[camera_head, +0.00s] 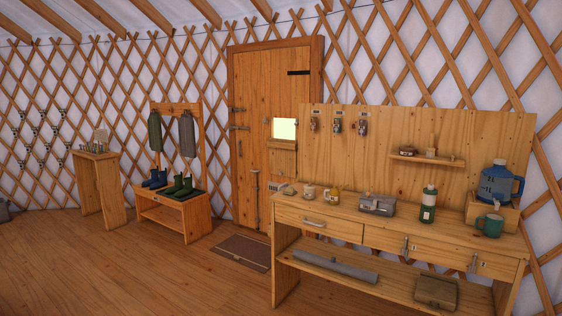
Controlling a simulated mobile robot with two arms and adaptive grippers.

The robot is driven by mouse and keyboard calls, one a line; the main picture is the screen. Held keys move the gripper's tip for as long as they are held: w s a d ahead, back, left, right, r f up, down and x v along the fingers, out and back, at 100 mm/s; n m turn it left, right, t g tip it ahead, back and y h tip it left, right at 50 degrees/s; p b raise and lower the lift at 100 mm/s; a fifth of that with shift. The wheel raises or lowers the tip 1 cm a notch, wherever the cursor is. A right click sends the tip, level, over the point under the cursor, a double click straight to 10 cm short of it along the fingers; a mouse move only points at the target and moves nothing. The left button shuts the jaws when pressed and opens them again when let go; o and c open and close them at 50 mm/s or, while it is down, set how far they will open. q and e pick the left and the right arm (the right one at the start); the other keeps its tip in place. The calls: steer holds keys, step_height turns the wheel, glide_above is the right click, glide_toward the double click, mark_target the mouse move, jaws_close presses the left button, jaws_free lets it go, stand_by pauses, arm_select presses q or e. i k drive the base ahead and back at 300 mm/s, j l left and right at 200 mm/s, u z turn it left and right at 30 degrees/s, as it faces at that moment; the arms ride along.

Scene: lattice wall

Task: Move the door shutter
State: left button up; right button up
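A wooden door (252,98) stands in the lattice wall at the middle of the head view, and it looks closed. A small pale-lit window (284,129) is in its right part. A wooden panel that looks like the shutter (282,160) sits just below the window, leaving the pane uncovered. The workbench and its back board hide the door's lower right part. Neither of my grippers shows in this view.
A workbench (345,227) with bottles, a mug and a box stands at the right. A doormat (243,251) lies before the door. A boot bench (160,213) and small table (99,190) stand left. The left foreground floor (120,275) is clear.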

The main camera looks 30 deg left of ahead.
mark_target(282, 163)
steer(key=i+j+u, duration=1.1)
steer(key=i+u, duration=0.3)
steer(key=i, duration=0.25)
steer(key=i+u, duration=0.2)
steer(key=i, duration=1)
steer(key=i+l+u, duration=0.15)
steer(key=i, duration=1.05)
steer(key=i+z, duration=0.25)
steer(key=i, duration=0.2)
steer(key=i+j+z, duration=0.2)
steer(key=i, duration=0.2)
steer(key=i+j+z, duration=0.25)
steer(key=i, duration=0.2)
